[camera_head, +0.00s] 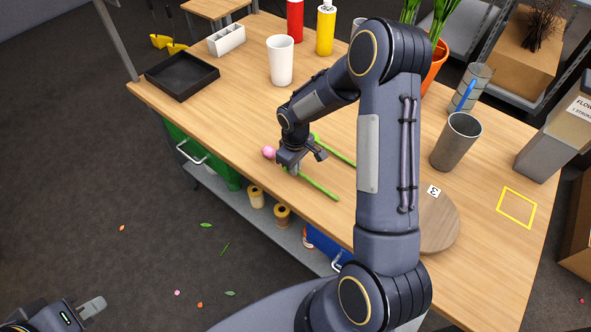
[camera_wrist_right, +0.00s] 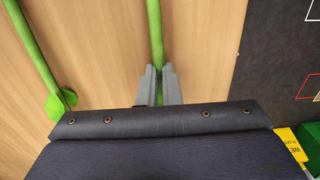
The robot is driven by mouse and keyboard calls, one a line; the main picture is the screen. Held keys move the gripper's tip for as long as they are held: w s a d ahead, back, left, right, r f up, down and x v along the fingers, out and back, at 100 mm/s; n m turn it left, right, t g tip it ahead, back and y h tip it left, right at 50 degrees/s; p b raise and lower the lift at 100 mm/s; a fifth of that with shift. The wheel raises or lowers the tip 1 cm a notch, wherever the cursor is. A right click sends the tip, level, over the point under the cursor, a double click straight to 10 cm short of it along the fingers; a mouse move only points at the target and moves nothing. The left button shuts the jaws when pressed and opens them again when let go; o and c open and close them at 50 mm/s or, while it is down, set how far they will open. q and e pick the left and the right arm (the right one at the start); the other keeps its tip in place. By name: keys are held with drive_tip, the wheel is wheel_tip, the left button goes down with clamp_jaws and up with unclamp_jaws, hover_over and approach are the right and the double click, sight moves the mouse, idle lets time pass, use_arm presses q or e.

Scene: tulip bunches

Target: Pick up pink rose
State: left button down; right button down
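The pink rose has a round pink head (camera_head: 268,152) and a thin green stem (camera_head: 320,188), lying on the wooden table near its front edge. My right gripper (camera_head: 295,168) points down over the stem, just beside the head. In the right wrist view the two fingers (camera_wrist_right: 159,85) are close together with the green stem (camera_wrist_right: 155,35) between them, and look shut on it. The rose head is not seen there. My left gripper (camera_head: 90,308) is off the table at the lower left; its finger gap is not clear.
A second green stem (camera_head: 335,150) lies close behind, and shows with a leaf at left in the wrist view (camera_wrist_right: 35,55). A black tray (camera_head: 181,75), white cup (camera_head: 280,60), grey cup (camera_head: 455,141) and round wooden board (camera_head: 438,222) stand on the table.

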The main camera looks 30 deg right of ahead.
idle(0.8)
drive_tip(key=shift+r, duration=0.6)
drive_tip(key=w+d+r+b, duration=0.1)
drive_tip(key=d+r+b, duration=0.1)
drive_tip(key=d+r, duration=0.9)
drive_tip(key=d, duration=0.3)
drive_tip(key=shift+r, duration=0.4)
